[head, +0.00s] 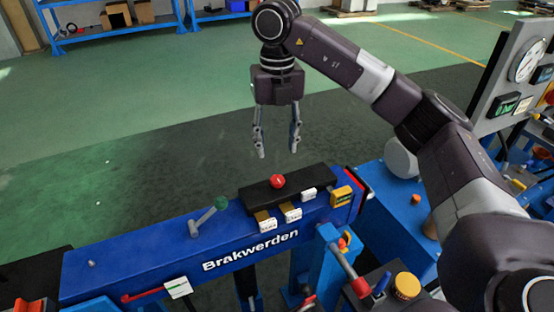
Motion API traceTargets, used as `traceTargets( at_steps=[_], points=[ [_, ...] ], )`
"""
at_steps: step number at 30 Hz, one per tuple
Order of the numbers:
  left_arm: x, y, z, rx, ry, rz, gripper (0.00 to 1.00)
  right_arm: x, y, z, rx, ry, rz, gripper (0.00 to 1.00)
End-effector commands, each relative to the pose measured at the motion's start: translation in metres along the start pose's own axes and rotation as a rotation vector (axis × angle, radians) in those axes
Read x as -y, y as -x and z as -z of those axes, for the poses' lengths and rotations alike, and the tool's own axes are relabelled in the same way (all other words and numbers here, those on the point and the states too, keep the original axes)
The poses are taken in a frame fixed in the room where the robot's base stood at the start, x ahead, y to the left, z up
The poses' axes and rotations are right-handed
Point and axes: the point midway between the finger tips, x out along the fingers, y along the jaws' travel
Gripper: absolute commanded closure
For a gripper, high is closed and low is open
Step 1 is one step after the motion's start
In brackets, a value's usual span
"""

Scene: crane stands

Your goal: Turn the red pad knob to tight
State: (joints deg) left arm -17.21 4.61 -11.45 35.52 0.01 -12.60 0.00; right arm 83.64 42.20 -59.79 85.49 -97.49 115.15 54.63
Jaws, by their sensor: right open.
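A round red knob (278,181) sits on a black pad (258,198) on top of the blue beam (130,255) marked "Brakwerden". I take it for the red pad knob; its turn position cannot be read from here. My right gripper (278,154) points down with its fingers apart and empty. In the picture its fingertips are just above the knob, apart from it; the exact height gap is hard to judge. My left gripper is not in view.
A grey lever with a green ball (221,203) stands on the beam left of the pad. A gauge panel (520,75) stands at right. Open floor lies behind the beam.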

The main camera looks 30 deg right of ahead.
Motion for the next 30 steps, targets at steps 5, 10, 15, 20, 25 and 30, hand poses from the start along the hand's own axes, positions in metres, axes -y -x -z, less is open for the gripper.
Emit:
traceTargets(
  at_steps=[5, 10, 15, 20, 25, 30],
  points=[
    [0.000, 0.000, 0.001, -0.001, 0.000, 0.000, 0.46, 0.001, 0.018, -0.001, 0.002, -0.002, 0.001, 0.57],
    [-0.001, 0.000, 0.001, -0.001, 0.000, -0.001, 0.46, 0.001, 0.024, 0.000, 0.000, -0.002, 0.001, 0.57],
    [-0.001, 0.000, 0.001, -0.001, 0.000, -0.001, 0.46, 0.001, 0.024, 0.000, 0.000, -0.002, 0.001, 0.57],
    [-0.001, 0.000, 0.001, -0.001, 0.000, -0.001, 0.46, 0.001, 0.024, 0.000, 0.000, -0.002, 0.000, 0.57],
    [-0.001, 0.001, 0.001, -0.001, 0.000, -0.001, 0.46, 0.001, 0.025, 0.000, 0.000, -0.001, 0.000, 0.57],
    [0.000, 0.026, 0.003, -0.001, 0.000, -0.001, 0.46, 0.000, 0.050, -0.001, 0.001, -0.001, 0.000, 0.57]
  ],
)
